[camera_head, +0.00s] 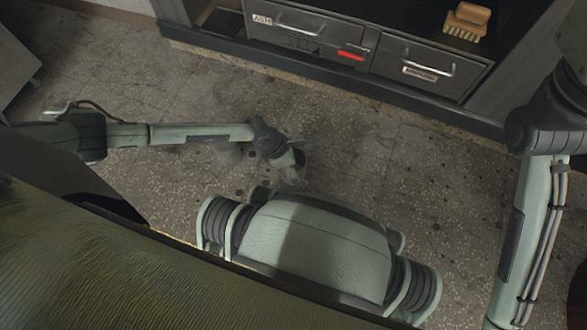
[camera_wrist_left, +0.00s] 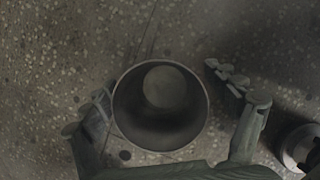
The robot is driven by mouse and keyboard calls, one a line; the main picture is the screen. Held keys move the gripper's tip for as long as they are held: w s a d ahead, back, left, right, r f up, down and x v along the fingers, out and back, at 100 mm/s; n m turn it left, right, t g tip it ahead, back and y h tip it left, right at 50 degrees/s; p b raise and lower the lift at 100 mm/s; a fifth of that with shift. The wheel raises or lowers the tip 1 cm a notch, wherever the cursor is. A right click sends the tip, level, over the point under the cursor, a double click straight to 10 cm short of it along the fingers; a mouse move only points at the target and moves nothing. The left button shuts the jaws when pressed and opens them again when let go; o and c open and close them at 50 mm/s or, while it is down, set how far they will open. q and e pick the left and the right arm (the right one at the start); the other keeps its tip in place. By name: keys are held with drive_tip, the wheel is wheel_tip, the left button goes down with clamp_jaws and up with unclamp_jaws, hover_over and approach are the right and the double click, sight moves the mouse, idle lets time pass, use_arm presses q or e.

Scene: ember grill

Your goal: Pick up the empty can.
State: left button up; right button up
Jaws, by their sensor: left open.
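The empty can (camera_wrist_left: 160,128) shows in the left wrist view as a round, grey, open-topped cylinder. I look down into its dark inside and see its paler round bottom. My left gripper (camera_wrist_left: 165,105) is open, with one finger on each side of the can. The left finger is close to the rim, and a gap shows on the right; I cannot tell whether either finger touches it. In the head view my left gripper (camera_head: 292,163) is low over the floor, and the can is too dark and small there to make out clearly. My right gripper is out of view.
At the back stands a dark cabinet with metal drawers (camera_head: 415,70), one with a red tag (camera_head: 350,56). A wooden brush (camera_head: 468,22) lies above the right drawer. My own base is just in front.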

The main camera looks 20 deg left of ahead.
use_arm(q)
drive_tip(key=shift+c, duration=0.6)
drive_tip(key=c, duration=1.2)
drive_tip(key=shift+o, duration=0.2)
drive_tip(key=shift+r, duration=0.1)
